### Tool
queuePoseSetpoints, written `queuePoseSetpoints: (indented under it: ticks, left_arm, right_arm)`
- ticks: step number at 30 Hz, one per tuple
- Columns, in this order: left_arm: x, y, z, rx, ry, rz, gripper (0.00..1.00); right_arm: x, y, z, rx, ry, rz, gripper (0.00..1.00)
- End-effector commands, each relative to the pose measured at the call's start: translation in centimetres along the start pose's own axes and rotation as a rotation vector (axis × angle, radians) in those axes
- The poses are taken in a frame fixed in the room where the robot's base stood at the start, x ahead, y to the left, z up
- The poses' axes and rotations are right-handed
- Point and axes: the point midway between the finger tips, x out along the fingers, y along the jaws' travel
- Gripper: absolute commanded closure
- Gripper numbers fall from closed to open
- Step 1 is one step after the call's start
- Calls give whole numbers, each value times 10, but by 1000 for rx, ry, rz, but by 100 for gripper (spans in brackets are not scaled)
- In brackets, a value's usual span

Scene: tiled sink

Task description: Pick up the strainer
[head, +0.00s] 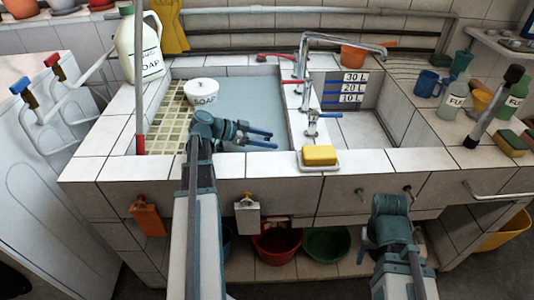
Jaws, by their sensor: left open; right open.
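No object is clearly recognisable as the strainer. An orange vessel with a handle (354,56) stands on the back ledge behind the taps, but I cannot tell whether it is a strainer. My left gripper (274,138) is open and empty over the front of the left basin, pointing right. My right gripper (390,206) is low in front of the sink's front wall, below the rim. It is open, with its fingertips not clearly seen and nothing visibly held.
A yellow grid (172,118) lies in the left part of the water-filled basin (245,92). Taps (303,70) stand on the divider, with a yellow sponge (319,155) in front. Bottles and a blue mug (426,83) crowd the right ledge. The right basin (352,128) looks empty.

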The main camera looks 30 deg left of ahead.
Motion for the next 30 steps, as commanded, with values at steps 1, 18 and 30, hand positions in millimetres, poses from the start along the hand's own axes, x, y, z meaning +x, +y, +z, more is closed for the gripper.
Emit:
queuePoseSetpoints:
  ticks: [1,18,30]
  left_arm:
    - [0,0,0,0,0,0,40]
    - [-1,0,0,0,0,0,100]
    - [-1,0,0,0,0,0,100]
  right_arm:
    - [-1,0,0,0,0,0,44]
    - [-1,0,0,0,0,0,44]
    - [-1,0,0,0,0,0,44]
